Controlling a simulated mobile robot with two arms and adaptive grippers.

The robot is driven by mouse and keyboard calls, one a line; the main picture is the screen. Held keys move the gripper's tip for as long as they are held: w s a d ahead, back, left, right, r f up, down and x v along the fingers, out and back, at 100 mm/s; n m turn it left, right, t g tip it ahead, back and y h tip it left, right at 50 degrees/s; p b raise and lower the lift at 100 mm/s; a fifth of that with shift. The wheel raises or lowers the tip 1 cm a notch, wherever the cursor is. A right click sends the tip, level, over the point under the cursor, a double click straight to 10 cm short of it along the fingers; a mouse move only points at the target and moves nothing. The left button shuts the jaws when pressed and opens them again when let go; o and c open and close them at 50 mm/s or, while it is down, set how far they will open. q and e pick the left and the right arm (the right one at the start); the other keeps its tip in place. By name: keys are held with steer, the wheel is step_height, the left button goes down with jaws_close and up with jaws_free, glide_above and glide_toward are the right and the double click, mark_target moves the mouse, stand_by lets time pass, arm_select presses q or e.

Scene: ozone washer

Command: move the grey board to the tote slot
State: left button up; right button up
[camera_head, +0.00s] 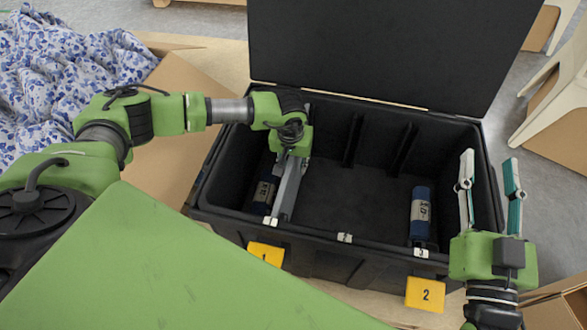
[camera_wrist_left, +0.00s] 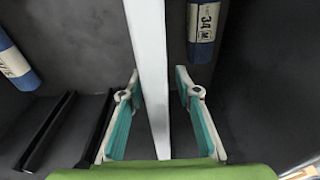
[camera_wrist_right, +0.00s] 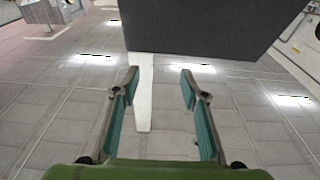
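The grey board (camera_head: 288,190) stands on edge inside the left part of the black tote (camera_head: 330,250), running from back to front. Its front end is by the left white label on the tote's front rim. My left gripper (camera_head: 292,150) reaches down into the tote over the board. In the left wrist view, the board (camera_wrist_left: 148,60) runs between the open fingers, with a narrow gap at the right finger. Whether the left finger touches it is unclear. The board's lower edge is hidden. My right gripper (camera_head: 490,185) is open and empty by the tote's right wall.
A blue roll (camera_head: 264,192) lies left of the board and another (camera_head: 420,212) lies at the tote's right. Dark divider ribs (camera_head: 403,150) stand along the back wall. The open lid (camera_head: 385,50) rises behind. Yellow tags 1 (camera_head: 266,253) and 2 (camera_head: 425,294) are at the front.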

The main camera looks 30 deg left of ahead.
arm_select(q)
steer(key=shift+w+f, duration=0.1)
steer(key=shift+f, duration=0.75)
arm_select(e)
steer(key=r, duration=0.1)
steer(key=r+t, duration=0.1)
steer(key=shift+s+a+r, duration=0.1)
steer(key=shift+s+r, duration=0.2)
steer(key=shift+r, duration=0.05)
arm_select(q)
steer(key=shift+c, duration=0.5)
jaws_close()
